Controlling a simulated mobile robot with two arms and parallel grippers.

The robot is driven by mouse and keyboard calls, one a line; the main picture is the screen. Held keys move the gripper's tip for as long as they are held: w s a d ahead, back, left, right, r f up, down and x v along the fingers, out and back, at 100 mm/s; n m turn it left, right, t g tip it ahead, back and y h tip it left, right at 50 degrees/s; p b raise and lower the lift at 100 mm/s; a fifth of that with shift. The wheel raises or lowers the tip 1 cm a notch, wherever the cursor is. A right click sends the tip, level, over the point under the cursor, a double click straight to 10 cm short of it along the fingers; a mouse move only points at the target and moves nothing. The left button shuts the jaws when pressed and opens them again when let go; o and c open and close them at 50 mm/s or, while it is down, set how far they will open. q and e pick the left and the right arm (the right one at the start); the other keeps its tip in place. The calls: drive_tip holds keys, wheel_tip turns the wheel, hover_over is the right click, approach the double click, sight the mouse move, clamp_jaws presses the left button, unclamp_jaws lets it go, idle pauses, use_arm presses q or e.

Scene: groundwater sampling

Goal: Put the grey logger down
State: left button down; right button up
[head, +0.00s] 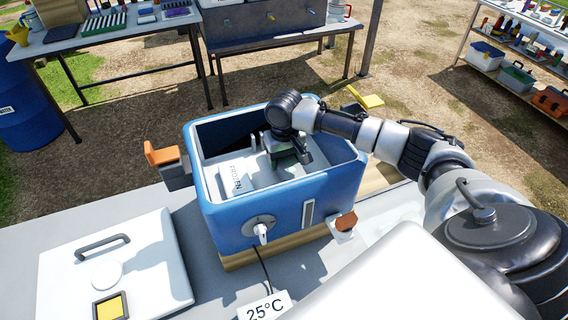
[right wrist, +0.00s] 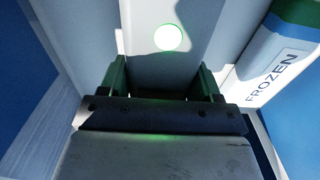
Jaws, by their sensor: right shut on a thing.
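My right gripper (head: 288,158) reaches down inside an open blue box (head: 285,215) with a pale interior. In the right wrist view its two green fingers (right wrist: 160,82) stand on either side of a plain grey body, which I take as the grey logger (right wrist: 155,70); a bright round spot shows above it. The gripper is shut on it. In the head view the wrist and fingers hide most of the logger, and I cannot tell whether it touches the box floor. My left gripper is not in view.
A white pack marked FROZEN (head: 236,180) lies in the box, left of the gripper; it also shows in the wrist view (right wrist: 275,65). The box walls stand close around the gripper. A white lid (head: 150,255) with a dark handle lies left of the box. Laden tables stand behind.

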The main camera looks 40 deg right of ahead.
wheel_tip(320, 180, down, 2)
drive_tip(key=shift+w+f, duration=0.1)
drive_tip(key=shift+f, duration=0.1)
drive_tip(key=o, duration=1)
drive_tip(key=shift+f, duration=0.1)
drive_tip(key=shift+o, duration=0.2)
wheel_tip(320, 180, up, 12)
drive_tip(key=shift+r+b, duration=0.2)
drive_tip(key=shift+b, duration=0.35)
